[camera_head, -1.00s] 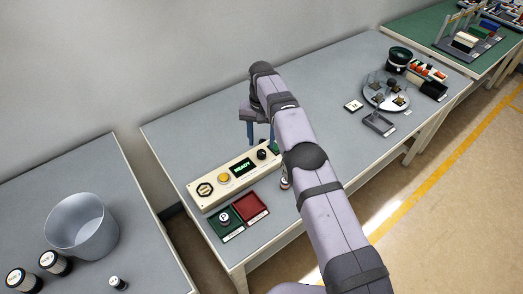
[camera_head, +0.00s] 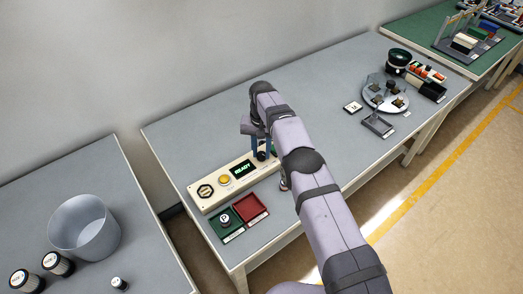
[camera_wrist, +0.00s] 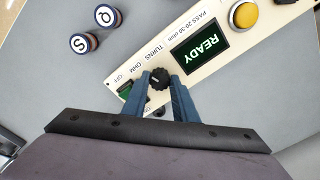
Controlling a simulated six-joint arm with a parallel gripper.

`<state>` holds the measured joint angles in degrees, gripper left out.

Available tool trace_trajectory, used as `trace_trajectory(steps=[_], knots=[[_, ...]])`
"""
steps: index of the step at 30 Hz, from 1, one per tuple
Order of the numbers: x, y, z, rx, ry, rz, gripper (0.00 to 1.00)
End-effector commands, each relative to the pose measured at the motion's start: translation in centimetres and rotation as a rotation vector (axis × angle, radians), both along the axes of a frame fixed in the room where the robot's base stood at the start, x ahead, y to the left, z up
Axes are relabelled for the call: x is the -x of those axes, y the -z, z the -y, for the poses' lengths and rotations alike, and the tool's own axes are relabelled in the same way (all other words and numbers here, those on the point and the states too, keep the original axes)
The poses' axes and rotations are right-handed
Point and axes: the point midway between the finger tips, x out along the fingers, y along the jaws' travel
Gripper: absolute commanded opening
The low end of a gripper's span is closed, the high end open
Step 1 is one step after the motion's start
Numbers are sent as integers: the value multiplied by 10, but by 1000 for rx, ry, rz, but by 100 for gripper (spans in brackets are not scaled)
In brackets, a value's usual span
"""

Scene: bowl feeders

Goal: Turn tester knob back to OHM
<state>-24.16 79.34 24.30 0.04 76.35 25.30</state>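The tester (camera_head: 213,203) is a long cream box on the middle table, with a lit READY screen (camera_head: 242,168) and a yellow button (camera_head: 224,181). Its black knob (camera_wrist: 158,80) carries a pale pointer line. TURNS and OHM labels are printed beside it in the wrist view. My gripper (camera_wrist: 160,76) is down at the knob, one blue finger on each side of it. No clear gap shows between fingers and knob, but I cannot tell whether they press on it. In the head view, my fingers partly cover the knob (camera_head: 262,155).
A green tray (camera_head: 236,232) holding a small round part and a red tray (camera_head: 251,209) lie in front of the tester. Two white-topped parts (camera_wrist: 84,43) (camera_wrist: 108,16) show in the wrist view. A grey bucket (camera_head: 84,228) stands on the left table.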

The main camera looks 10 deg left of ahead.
Motion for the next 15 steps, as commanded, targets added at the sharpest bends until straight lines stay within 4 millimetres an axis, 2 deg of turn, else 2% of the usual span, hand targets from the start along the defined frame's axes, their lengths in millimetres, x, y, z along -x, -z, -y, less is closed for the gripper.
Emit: trace_trajectory(steps=[5,15], knots=[[0,2,0,1,-29,1,3],[-1,0,0,0,-325,2,4]])
